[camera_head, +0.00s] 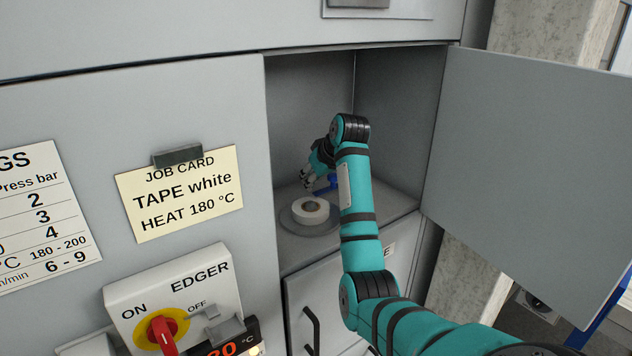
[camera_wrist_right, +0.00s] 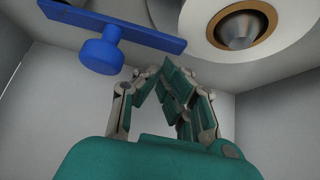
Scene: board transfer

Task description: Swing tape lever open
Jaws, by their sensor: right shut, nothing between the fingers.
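The blue tape lever (camera_head: 330,184) is inside the open cabinet compartment, mostly hidden behind my right wrist and arm in the head view. In the right wrist view the lever (camera_wrist_right: 110,28) is a flat blue bar with a round knob below it. A white tape roll (camera_head: 310,208) lies on a grey disc on the compartment floor; in the wrist view the roll (camera_wrist_right: 278,50) shows a brown core around a grey hub. My right gripper (camera_head: 306,178) is shut and empty, near the lever; in the wrist view its fingers (camera_wrist_right: 168,82) appear apart from the knob. My left gripper is not in view.
The grey cabinet door (camera_head: 530,165) stands open on the right. A job card (camera_head: 182,195) reading "TAPE white, HEAT 180 °C" hangs left of the opening. Below it is the edger switch box (camera_head: 170,300) with a red knob. The compartment walls stand close around my right arm.

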